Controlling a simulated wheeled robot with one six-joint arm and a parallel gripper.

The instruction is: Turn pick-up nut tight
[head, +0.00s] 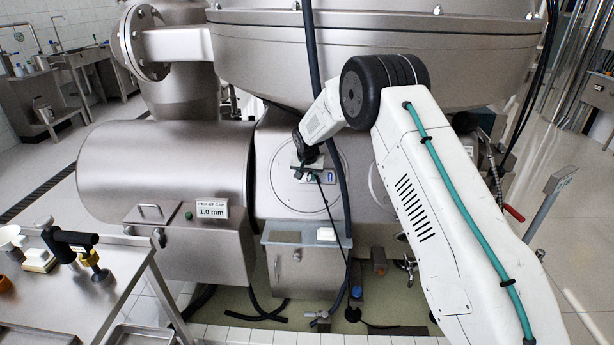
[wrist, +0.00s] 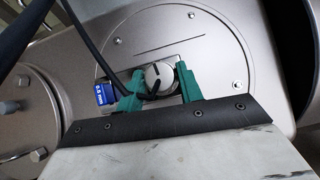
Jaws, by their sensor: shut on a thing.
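The pick-up nut (wrist: 160,75) is a round, pale metal knob with dark marks on its face, on a round steel cover plate (wrist: 215,60). My gripper (wrist: 157,86) has green fingers on either side of it and is shut on it. A small blue tag (wrist: 105,93) with a white mm figure sits just left of the left finger. In the head view my gripper (head: 308,163) is at the round cover (head: 325,200) on the machine's front, and the nut is hidden there.
A dark cable (wrist: 92,45) passes close by the left finger and the nut. A thick dark hose (head: 318,80) hangs in front of the machine. A sign (head: 212,209) reads "PICK-UP GAP 1.0 mm". A steel table (head: 75,300) with tools stands at the lower left.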

